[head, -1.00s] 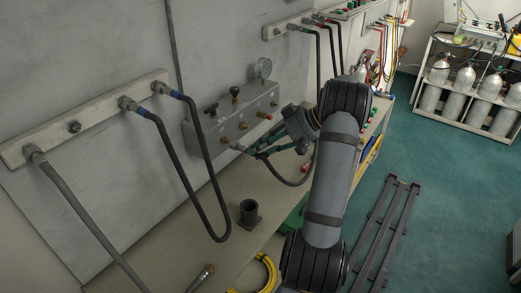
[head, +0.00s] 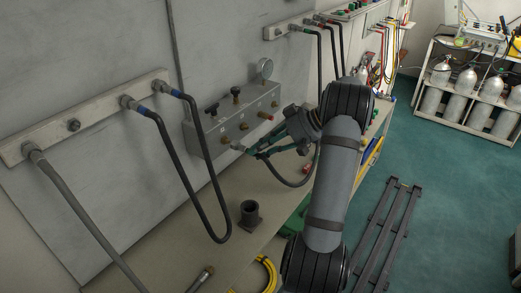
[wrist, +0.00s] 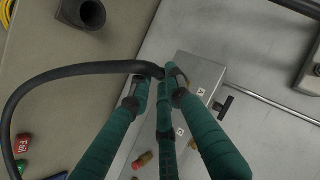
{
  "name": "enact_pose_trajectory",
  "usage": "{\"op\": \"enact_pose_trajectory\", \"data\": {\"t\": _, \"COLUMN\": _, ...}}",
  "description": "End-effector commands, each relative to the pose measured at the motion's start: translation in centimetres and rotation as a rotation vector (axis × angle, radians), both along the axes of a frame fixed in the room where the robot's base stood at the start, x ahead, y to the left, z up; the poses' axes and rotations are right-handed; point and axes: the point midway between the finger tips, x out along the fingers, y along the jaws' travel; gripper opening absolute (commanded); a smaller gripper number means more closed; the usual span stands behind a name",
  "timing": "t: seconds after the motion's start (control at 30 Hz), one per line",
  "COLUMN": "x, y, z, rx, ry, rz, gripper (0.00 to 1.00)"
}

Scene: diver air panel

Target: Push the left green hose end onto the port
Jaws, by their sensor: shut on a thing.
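The grey air panel box (head: 238,112) stands on the bench against the wall, with knobs on top and a row of ports on its front. In the wrist view my gripper (wrist: 156,88) closes around the end of a black hose (wrist: 80,70). The fingers hide most of the hose end. I cannot tell whether its tip touches the port.
A dark cup-shaped holder (head: 249,213) stands on the bench (head: 185,250). Black hoses (head: 183,165) hang from a wall rail (head: 75,128) at the left. A red tag (wrist: 24,143) lies near the held hose's loop.

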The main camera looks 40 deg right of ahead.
Motion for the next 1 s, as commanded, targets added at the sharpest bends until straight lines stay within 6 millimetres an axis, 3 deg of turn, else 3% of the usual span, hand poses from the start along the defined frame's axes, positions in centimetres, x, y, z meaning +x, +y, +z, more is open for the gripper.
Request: {"op": "enact_pose_trajectory", "data": {"t": 1.0, "x": 1.5, "y": 0.4, "z": 0.0, "rx": -0.001, "ry": -0.001, "rz": 0.001, "gripper": 0.00}}
